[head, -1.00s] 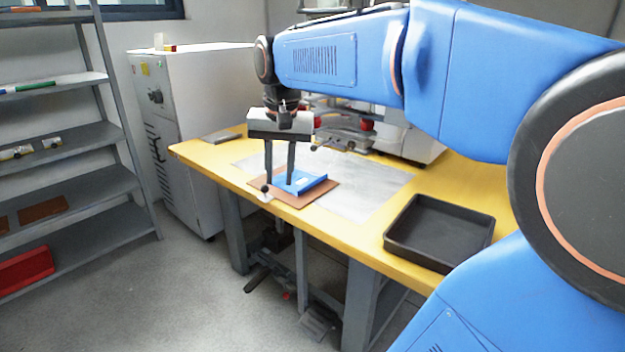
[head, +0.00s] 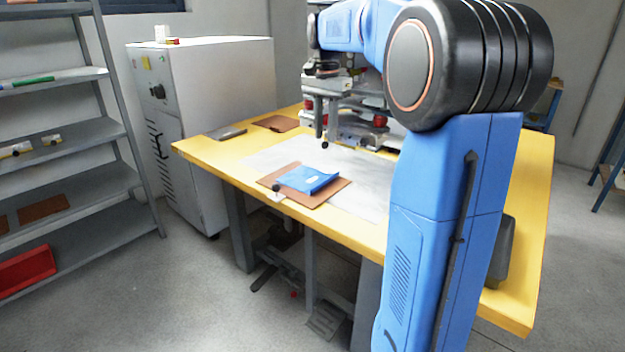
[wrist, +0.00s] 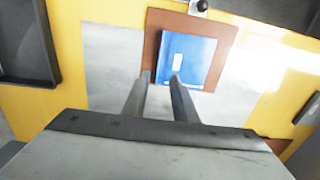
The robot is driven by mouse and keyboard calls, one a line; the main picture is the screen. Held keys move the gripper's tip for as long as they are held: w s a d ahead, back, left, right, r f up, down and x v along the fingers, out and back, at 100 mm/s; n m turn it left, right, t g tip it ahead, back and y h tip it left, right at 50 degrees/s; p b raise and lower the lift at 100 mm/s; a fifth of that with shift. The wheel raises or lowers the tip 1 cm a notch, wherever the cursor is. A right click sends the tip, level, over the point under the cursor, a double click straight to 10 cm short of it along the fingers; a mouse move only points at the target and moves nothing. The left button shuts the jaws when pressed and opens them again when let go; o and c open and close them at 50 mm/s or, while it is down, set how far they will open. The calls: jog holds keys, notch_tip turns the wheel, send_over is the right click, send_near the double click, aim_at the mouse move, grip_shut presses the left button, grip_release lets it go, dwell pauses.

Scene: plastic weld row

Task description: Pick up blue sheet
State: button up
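The blue sheet (head: 308,179) lies on a brown board (head: 328,194) near the table's front edge. It also shows in the wrist view (wrist: 198,60), with a small white label on it. My gripper (head: 325,140) is empty, with its two fingers apart, raised over the table behind the sheet. In the wrist view the fingertips (wrist: 159,79) appear by the sheet's lower left edge in the picture, apart from it.
A grey mat (head: 258,158) lies under the board on the yellow table (head: 200,148). A small black-knobbed clamp (head: 277,190) is at the board's front edge. A dark tray (wrist: 45,45) shows in the wrist view. Machinery stands behind; a shelf (head: 60,142) stands left.

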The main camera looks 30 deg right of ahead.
aim_at(325, 175)
notch_tip(325, 175, down, 15)
jog(key=shift+s+r, duration=0.15)
jog(key=shift+r, duration=0.05)
dwell(0.5)
grip_shut()
